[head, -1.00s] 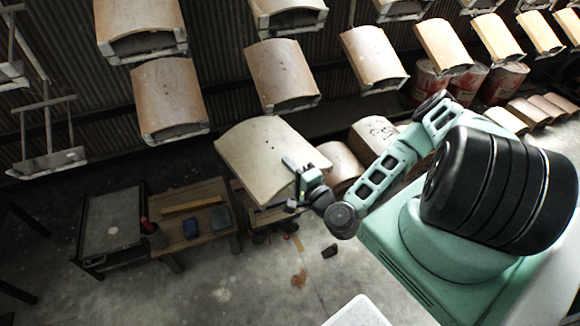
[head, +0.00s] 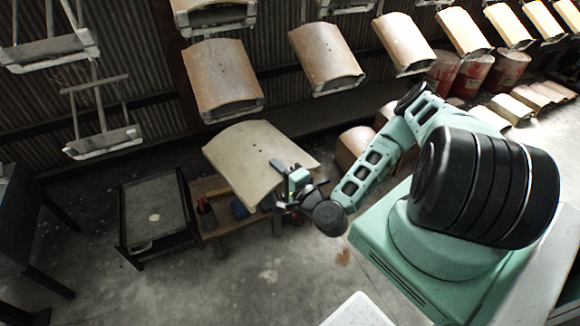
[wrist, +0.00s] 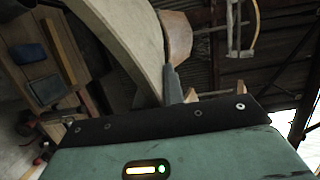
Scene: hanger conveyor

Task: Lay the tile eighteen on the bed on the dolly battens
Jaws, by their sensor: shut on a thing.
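My gripper (head: 295,182) is shut on the near right edge of a large pale curved tile (head: 250,158) and holds it up in the air. The tile is tilted, bowed side up, with small dark holes; no number is readable on it. In the wrist view, its thick curved edge (wrist: 132,38) rises from beside my grey finger (wrist: 172,85). Several curved tiles (head: 356,143) sit low behind my arm, partly hidden, and more (head: 500,108) lie in a row at the far right. I cannot make out the dolly battens for certain.
A dark cart with a grey top (head: 155,208) stands left of the held tile. A wooden bench (head: 218,230) with a cup and blue block is partly under the tile. Hanging carriers with tiles (head: 222,75) line the back. Red drums (head: 470,75) stand behind.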

